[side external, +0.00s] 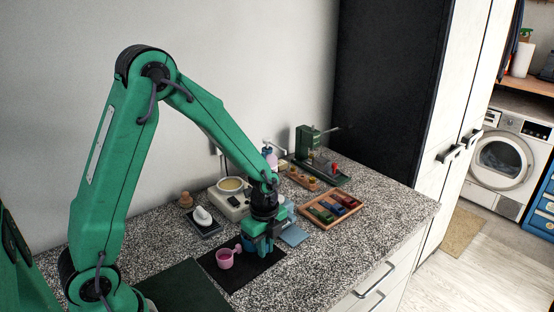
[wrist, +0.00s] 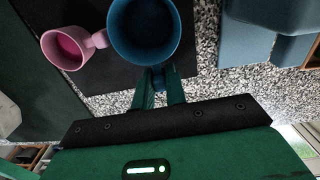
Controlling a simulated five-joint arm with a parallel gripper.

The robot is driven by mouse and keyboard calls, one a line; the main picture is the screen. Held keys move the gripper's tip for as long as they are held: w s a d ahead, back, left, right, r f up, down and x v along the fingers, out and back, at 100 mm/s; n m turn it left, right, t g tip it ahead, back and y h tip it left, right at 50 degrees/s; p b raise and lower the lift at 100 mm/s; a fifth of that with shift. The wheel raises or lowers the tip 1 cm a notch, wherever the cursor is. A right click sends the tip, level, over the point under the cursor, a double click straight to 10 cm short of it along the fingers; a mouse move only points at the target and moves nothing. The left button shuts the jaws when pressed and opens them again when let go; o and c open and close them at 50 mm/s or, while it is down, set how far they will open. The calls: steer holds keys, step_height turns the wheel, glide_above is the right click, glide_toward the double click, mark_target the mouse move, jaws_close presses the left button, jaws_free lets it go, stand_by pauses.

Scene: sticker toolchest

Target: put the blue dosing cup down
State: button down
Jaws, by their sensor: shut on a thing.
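The blue dosing cup (wrist: 150,48) is upright with its open mouth towards the wrist camera. My gripper (wrist: 158,82) is shut on its handle, which is mostly hidden between the fingers. In the side view the cup (side external: 247,243) shows only in part behind my gripper (side external: 266,250). It is over the black mat (side external: 240,278), and I cannot tell whether its base touches the mat. A pink dosing cup (side external: 225,259) stands on the mat to its left; it also shows in the wrist view (wrist: 67,47).
A wooden tray with coloured blocks (side external: 333,208) lies to the right. A cream device with a round top (side external: 231,195) and a white object on a dark pad (side external: 203,218) stand behind. A dark green surface (side external: 185,290) is at the front left. The front right counter (side external: 320,260) is clear.

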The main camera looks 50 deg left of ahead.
steer(key=shift+f, duration=0.1)
steer(key=c, duration=1.9)
jaws_free()
steer(key=o, duration=0.5)
steer(key=shift+c, duration=0.2)
step_height(320, 180, up, 12)
